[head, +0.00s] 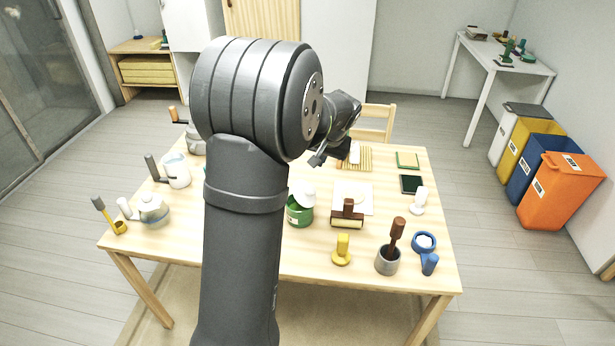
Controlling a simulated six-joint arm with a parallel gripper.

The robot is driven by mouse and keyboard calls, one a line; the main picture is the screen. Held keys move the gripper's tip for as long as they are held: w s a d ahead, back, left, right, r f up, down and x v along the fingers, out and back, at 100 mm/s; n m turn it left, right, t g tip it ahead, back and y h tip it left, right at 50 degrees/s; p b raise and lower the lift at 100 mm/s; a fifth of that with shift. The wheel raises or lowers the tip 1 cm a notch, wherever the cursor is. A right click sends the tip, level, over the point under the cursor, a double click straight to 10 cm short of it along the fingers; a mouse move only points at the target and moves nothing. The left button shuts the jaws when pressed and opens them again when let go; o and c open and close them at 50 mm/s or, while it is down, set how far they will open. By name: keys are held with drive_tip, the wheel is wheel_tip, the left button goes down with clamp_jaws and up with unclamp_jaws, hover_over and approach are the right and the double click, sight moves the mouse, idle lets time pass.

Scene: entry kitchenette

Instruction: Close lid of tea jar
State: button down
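A green jar (299,214), which looks like the tea jar, stands upright near the middle of the table. Its white lid (303,194) sits raised and tilted at the top, so the jar looks open.
The wooden table (280,262) is crowded. A brown-handled block tool (347,214), a yellow stamp-like piece (342,249) and a grey mortar (387,260) stand right of the jar. A kettle-like pot (154,210) stands at left. The front edge is mostly clear.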

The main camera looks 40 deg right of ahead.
hover_over(303, 193)
drive_tip(key=s+d, duration=0.2)
drive_tip(key=s, duration=0.1)
drive_tip(key=f, duration=0.8)
drive_tip(key=shift+w+f, duration=0.25)
drive_tip(key=shift+f, duration=0.1)
drive_tip(key=w+a+f, duration=0.1)
drive_tip(key=w+f, duration=0.1)
drive_tip(key=f, duration=0.1)
drive_tip(key=shift+a, duration=0.35)
drive_tip(key=shift+w, duration=0.15)
drive_tip(key=shift+w+a, duration=0.1)
drive_tip(key=shift+a, duration=0.05)
drive_tip(key=shift+w+a+f, duration=0.1)
drive_tip(key=shift+g, duration=0.3)
